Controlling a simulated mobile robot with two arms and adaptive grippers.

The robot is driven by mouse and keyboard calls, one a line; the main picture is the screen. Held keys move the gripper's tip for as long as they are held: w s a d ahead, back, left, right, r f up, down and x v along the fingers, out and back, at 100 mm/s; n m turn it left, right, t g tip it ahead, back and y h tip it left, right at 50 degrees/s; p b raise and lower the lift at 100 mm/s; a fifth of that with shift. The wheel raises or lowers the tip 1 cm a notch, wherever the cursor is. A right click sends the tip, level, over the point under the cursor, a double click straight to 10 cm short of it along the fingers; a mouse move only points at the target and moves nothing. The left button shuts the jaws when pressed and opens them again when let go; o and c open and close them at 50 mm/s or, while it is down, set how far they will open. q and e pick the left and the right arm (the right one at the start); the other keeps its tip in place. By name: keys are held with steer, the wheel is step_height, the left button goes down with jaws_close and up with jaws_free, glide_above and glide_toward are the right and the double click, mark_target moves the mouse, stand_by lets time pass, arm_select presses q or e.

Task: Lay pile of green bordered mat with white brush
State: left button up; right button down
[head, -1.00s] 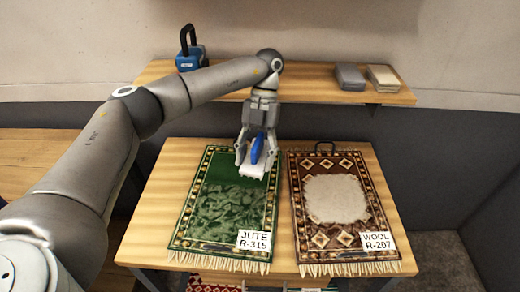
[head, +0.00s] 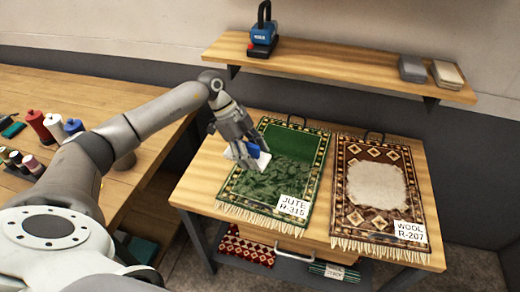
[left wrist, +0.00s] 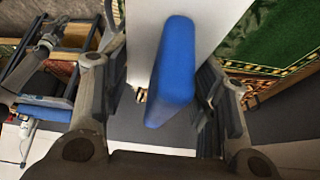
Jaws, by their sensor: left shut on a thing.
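The green bordered mat (head: 295,142) lies on the wooden table with a tag reading JUTE R-315 (head: 293,207). Its upper field looks smooth green; its lower field is mottled with paler, ruffled patches. It also shows in the left wrist view (left wrist: 272,35). My left gripper (head: 242,150) is shut on the blue handle of the white brush (head: 263,160), at the mat's left border. In the left wrist view, the blue handle (left wrist: 174,75) sits between the fingers. I cannot tell whether the brush touches the mat. My right gripper is not in view.
A brown mat (head: 376,185) tagged WOOL R-207 lies to the right. A shelf (head: 330,68) behind holds a blue tool (head: 263,35) and two stacks of blocks. A side bench (head: 85,95) at left holds thread spools. Rolled rugs lie under the table.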

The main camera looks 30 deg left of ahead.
arm_select(q)
steer(key=shift+s+a+f+n+t, duration=0.3)
steer(key=shift+a+n, duration=0.05)
steer(key=shift+n, duration=0.15)
steer(key=shift+f+b, duration=0.25)
steer(key=shift+b, duration=0.05)
step_height(320, 180, down, 4)
steer(key=b, duration=0.4)
steer(key=shift+f, duration=0.25)
steer(key=shift+a, duration=0.1)
